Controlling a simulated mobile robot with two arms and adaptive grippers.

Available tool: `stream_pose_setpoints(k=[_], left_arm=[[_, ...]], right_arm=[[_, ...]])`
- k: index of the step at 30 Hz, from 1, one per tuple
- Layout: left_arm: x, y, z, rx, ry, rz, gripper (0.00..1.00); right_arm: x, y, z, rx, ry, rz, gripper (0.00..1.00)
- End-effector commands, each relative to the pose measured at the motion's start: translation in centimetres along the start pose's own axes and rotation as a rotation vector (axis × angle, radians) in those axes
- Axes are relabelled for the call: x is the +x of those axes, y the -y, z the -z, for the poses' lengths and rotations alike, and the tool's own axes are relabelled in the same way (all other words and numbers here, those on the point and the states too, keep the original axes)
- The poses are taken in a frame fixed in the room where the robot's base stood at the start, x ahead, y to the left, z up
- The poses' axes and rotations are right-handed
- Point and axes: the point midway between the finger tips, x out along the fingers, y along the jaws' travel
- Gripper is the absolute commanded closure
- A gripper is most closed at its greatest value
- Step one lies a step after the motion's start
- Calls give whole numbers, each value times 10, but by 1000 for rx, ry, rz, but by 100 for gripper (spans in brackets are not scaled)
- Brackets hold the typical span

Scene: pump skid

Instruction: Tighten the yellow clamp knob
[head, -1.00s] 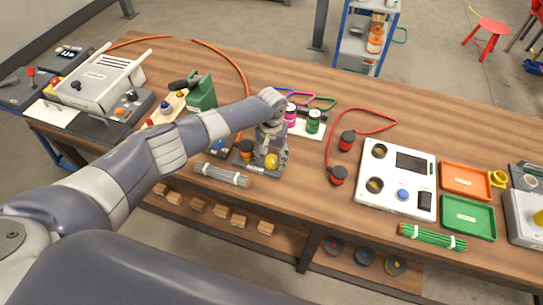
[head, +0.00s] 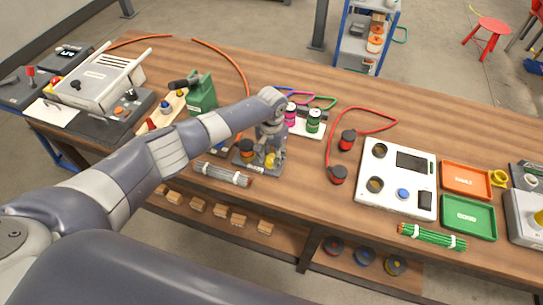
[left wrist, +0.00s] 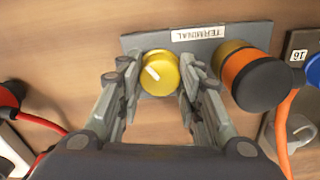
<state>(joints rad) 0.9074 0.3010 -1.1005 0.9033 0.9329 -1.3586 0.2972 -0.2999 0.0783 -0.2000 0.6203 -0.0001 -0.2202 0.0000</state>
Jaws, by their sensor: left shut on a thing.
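The yellow clamp knob (left wrist: 160,73) is round with a white mark on its top, and sits on a grey plate (left wrist: 130,42) labelled TERMINAL. In the left wrist view the fingers of my left gripper (left wrist: 157,88) stand on either side of the knob, shut on it. In the head view my left gripper (head: 272,150) points down over the terminal block, and the yellow knob (head: 270,161) shows partly behind the fingers. An orange and black post (left wrist: 252,75) stands on the same plate, right of the knob. My right gripper is not in view.
A grey tied bundle (head: 222,174) lies in front of the block. A green box (head: 201,92) stands behind it to the left. Black-and-red plugs (head: 338,174) on a red cable lie to the right, beside a white panel (head: 397,190). An orange cable (left wrist: 283,130) runs close to the post.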

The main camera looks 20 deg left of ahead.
Motion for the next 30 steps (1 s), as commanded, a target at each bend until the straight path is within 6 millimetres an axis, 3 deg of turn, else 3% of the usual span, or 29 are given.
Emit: stream_pose_setpoints(k=[30], left_arm=[[0, 0, 1, 955, -3, 0, 90]], right_arm=[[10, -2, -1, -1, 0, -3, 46]])
